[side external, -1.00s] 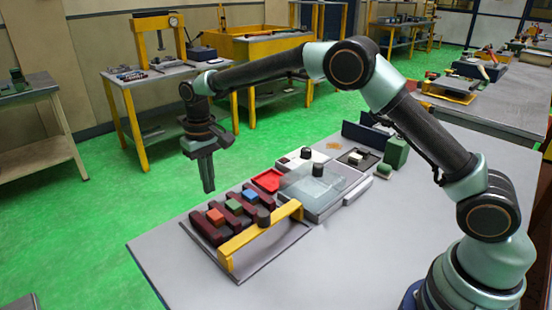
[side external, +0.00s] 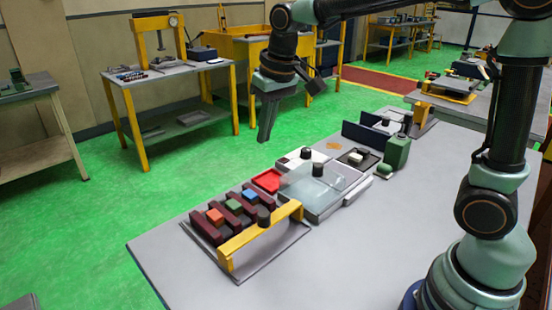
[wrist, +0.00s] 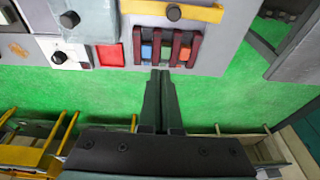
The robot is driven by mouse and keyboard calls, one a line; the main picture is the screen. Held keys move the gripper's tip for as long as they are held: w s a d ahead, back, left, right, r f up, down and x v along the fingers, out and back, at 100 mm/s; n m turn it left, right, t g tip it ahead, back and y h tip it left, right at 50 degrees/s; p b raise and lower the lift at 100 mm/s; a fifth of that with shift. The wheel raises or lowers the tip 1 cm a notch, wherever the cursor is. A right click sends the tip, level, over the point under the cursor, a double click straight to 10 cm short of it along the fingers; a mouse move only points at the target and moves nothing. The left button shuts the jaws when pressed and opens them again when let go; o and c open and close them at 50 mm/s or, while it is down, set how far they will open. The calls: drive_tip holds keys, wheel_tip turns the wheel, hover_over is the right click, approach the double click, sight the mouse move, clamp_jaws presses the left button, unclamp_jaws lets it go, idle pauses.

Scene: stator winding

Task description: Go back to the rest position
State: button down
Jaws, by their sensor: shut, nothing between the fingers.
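My gripper (side external: 267,118) is shut and empty, raised in the air beyond the far edge of the work table, with its fingers pointing down. In the wrist view its two dark fingers (wrist: 162,85) lie together with nothing between them. The fixture with dark red bars (side external: 233,213) stands on the table below, holding orange, green and blue blocks. It also shows in the wrist view (wrist: 185,45). My gripper is clear of the fixture and touches nothing.
The grey table (side external: 420,235) also bears a yellow bar (side external: 258,238), a red tray (side external: 268,180), a clear-lidded box (side external: 318,192), a green container (side external: 397,152) and a dark blue upright panel (side external: 364,137). The table's right part is clear. Green floor and workbenches lie beyond.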

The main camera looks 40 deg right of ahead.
drive_tip(key=s+d+t, duration=0.1)
drive_tip(key=s+d, duration=0.2)
drive_tip(key=s, duration=0.4)
drive_tip(key=s+d+t, duration=0.1)
drive_tip(key=s+d, duration=0.1)
drive_tip(key=s, duration=0.4)
drive_tip(key=shift+s+d+f+t, duration=0.35)
drive_tip(key=shift+d+f+t, duration=0.05)
